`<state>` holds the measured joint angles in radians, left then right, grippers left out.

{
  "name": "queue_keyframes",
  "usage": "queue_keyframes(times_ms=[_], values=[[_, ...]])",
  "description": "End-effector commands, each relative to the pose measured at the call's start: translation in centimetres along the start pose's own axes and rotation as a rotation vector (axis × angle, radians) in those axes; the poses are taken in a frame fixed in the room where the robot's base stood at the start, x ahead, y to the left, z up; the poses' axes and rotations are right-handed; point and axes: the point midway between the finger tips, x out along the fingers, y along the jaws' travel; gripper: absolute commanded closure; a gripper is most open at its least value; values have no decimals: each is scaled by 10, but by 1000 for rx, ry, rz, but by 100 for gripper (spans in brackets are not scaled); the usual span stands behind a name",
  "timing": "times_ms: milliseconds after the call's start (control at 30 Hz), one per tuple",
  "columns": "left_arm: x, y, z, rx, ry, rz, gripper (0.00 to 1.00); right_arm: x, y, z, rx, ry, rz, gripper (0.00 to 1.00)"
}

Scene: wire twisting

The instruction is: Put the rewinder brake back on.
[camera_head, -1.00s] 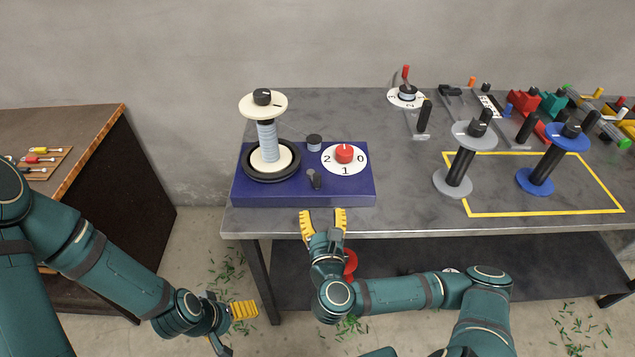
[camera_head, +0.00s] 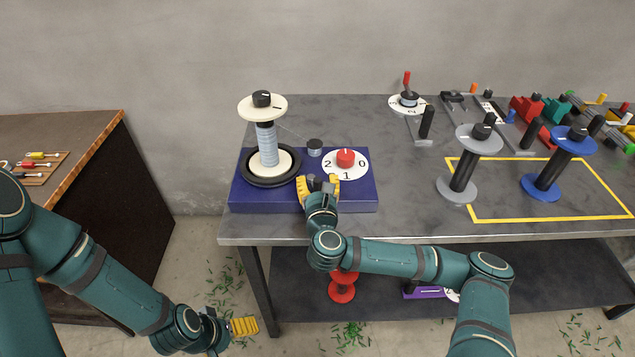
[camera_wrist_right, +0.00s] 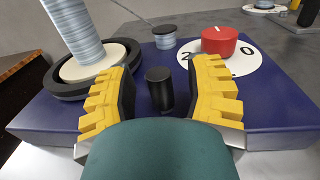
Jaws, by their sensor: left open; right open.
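The rewinder is a dark blue box (camera_head: 357,196) at the left end of the grey table. It carries a white spool (camera_head: 263,143) of grey wire on a black ring, and a red knob (camera_head: 345,158) on a white dial marked 0, 1, 2. A small dark lever (camera_wrist_right: 159,89) stands on the box near its front, probably the brake. My right gripper (camera_head: 318,184) is open over the box front, its yellow fingers either side of the lever with gaps on both sides in the right wrist view. My left gripper (camera_head: 243,327) hangs low at the left, open and empty, away from the table.
A small dark-topped grey post (camera_head: 315,147) stands behind the lever. Tools and colored parts crowd the back right. The table front between box and outline is clear.

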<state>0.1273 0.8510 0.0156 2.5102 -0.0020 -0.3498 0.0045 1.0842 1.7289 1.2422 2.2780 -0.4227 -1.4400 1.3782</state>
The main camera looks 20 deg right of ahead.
Motion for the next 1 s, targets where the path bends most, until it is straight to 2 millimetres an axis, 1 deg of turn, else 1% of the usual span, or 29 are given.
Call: queue_keyframes(times_ms=[167, 200, 267, 300, 333, 567, 733, 1000], values=[[0, 0, 0, 0, 0, 0, 14, 0, 0, 0, 0, 0, 0, 48], [0, 0, 0, 0, 0, 0, 14, 0, 0, 0, 0, 0, 0, 56], [0, 0, 0, 0, 0, 0, 14, 0, 0, 0, 0, 0, 0, 77], [0, 0, 0, 0, 0, 0, 14, 0, 0, 0, 0, 0, 0, 91], [0, 0, 0, 0, 0, 0, 14, 0, 0, 0, 0, 0, 0, 100], [0, 0, 0, 0, 0, 0, 14, 0, -1, 0, -1, -1, 10, 100], [-1, 0, 0, 0, 0, 0, 14, 2, -7, 0, -4, -1, 85, 100], [0, 0, 0, 0, 0, 0, 14, 4, -10, 0, -1, -1, 188, 100]])
